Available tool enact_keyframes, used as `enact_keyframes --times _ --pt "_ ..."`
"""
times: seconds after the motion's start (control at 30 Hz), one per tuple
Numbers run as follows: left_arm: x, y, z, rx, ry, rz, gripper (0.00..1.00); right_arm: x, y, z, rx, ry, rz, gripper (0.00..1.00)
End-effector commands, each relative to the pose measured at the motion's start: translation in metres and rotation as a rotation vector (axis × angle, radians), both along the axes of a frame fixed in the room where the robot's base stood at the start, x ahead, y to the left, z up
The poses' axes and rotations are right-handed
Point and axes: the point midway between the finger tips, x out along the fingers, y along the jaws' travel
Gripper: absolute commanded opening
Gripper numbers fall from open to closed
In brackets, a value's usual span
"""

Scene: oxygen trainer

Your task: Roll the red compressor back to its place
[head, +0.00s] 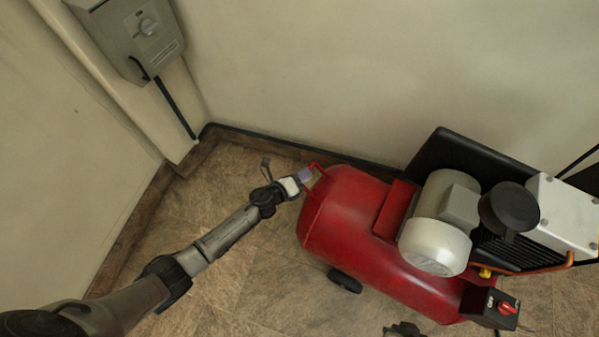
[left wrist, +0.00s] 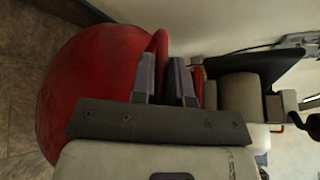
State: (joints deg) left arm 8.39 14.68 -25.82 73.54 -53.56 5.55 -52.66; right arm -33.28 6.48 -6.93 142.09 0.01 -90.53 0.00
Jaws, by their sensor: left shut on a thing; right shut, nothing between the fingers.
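The red compressor (head: 350,220) stands on the floor along the back wall, its rounded tank end toward the left. A thin red handle (head: 317,168) sticks out from that end. My left gripper (head: 304,177) is shut on the handle. In the left wrist view, the fingers of my left gripper (left wrist: 165,78) are close together at the red handle (left wrist: 160,45), beside the tank (left wrist: 95,75); the exact grip is partly hidden. A small dark part of what looks like my right gripper (head: 403,329) shows at the bottom edge, in front of the compressor; its fingers are not clear.
A grey switch box (head: 135,35) with a black cable hangs on the wall at upper left. A dark skirting (head: 290,146) runs along the walls to the corner. The tiled floor (head: 250,270) left of the compressor is clear except for my left arm.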

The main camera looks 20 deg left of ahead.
Motion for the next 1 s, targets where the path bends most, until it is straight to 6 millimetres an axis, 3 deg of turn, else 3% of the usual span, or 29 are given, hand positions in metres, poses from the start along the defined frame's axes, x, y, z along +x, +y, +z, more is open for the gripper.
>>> enact_keyframes --times 0.17,0.2,0.43,0.77,1.0 --pt "0.0 -0.009 0.005 -0.016 -0.006 -0.014 0.0 0.0 -0.002 0.0 -0.005 0.0 0.003 0.0" --pt "0.0 -0.009 0.005 -0.016 -0.005 -0.015 0.16 0.0 -0.002 0.0 -0.007 0.0 0.004 0.0" --pt "-0.001 -0.007 0.003 -0.013 -0.003 -0.013 0.38 0.0 -0.004 0.0 -0.013 0.0 0.007 0.0" --pt "-0.005 -0.003 0.003 -0.007 -0.001 -0.009 0.39 0.0 -0.003 0.002 -0.01 -0.001 0.005 0.0" --pt "-0.038 0.012 0.012 -0.009 0.002 -0.009 0.39 0.0 -0.001 0.017 -0.003 -0.001 0.001 0.0"
